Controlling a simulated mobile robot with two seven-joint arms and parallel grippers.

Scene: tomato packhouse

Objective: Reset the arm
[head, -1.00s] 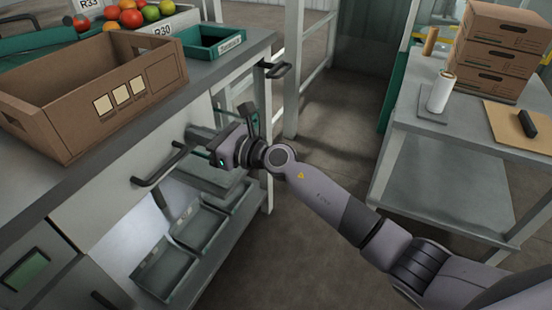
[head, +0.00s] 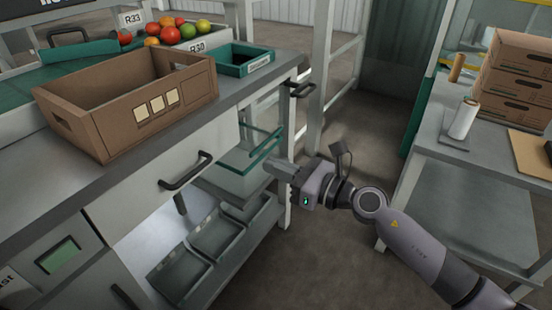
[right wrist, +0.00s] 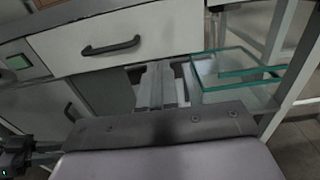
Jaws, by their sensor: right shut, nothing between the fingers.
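My right gripper (head: 279,169) is in front of the bench, to the right of the white drawer (head: 150,182) and its black handle (head: 186,170). Its fingers are shut with nothing between them and point left toward the bench. In the right wrist view, the shut fingers (right wrist: 157,86) lie below and to the right of the drawer handle (right wrist: 110,47), apart from it. The drawer front looks flush with the bench. My left gripper does not show in the head view.
A cardboard box (head: 140,118) and a green tray (head: 242,60) stand on the bench. Clear green-edged panels (head: 250,151) are close to the right fingers. Grey bins (head: 185,275) sit below. A side table (head: 440,150) stands right; floor between is open.

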